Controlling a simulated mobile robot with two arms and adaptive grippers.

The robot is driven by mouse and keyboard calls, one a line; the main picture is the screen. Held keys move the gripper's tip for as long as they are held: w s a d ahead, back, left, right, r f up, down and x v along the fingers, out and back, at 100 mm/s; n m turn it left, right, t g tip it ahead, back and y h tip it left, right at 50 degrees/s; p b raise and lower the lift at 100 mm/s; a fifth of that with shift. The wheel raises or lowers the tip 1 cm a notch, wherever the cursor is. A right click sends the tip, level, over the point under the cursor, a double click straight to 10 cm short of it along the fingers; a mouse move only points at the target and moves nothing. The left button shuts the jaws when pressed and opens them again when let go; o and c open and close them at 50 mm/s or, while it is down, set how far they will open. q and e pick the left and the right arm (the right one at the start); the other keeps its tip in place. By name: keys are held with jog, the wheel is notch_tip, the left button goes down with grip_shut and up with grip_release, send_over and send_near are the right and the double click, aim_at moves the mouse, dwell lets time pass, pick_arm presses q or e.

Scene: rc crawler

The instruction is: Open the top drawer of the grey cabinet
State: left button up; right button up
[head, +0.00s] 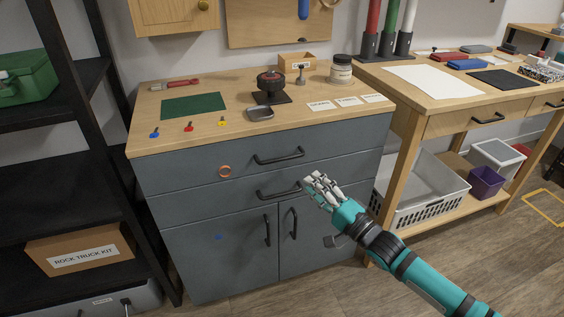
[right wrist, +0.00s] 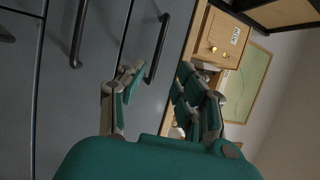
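The grey cabinet (head: 205,250) has two drawers above two doors, all closed. The top drawer (head: 190,170) lies flush under the wooden top, with a black bar handle (head: 279,156). My right gripper (head: 316,182) is in front of the cabinet, below and right of that handle, close to the right end of the second drawer's handle (head: 279,190). In the right wrist view my right gripper (right wrist: 157,86) is open with nothing held. The top drawer's handle (right wrist: 159,48) appears beyond the gap between its fingers; I cannot tell any contact. My left gripper is not in view.
The wooden cabinet top (head: 225,80) holds a green mat (head: 193,106), a small tray and a jar. A black shelf (head: 60,190) stands left. A workbench (head: 450,115) with a white basket (head: 420,190) stands right. The floor in front is free.

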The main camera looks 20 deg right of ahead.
aim_at(283, 159)
jog(key=b+x, duration=0.1)
jog(key=x, duration=1.1)
jog(key=shift+w+f+b, duration=0.15)
jog(key=shift+w+b, duration=0.15)
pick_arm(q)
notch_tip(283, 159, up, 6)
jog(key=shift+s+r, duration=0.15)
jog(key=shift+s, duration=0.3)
pick_arm(e)
grip_shut()
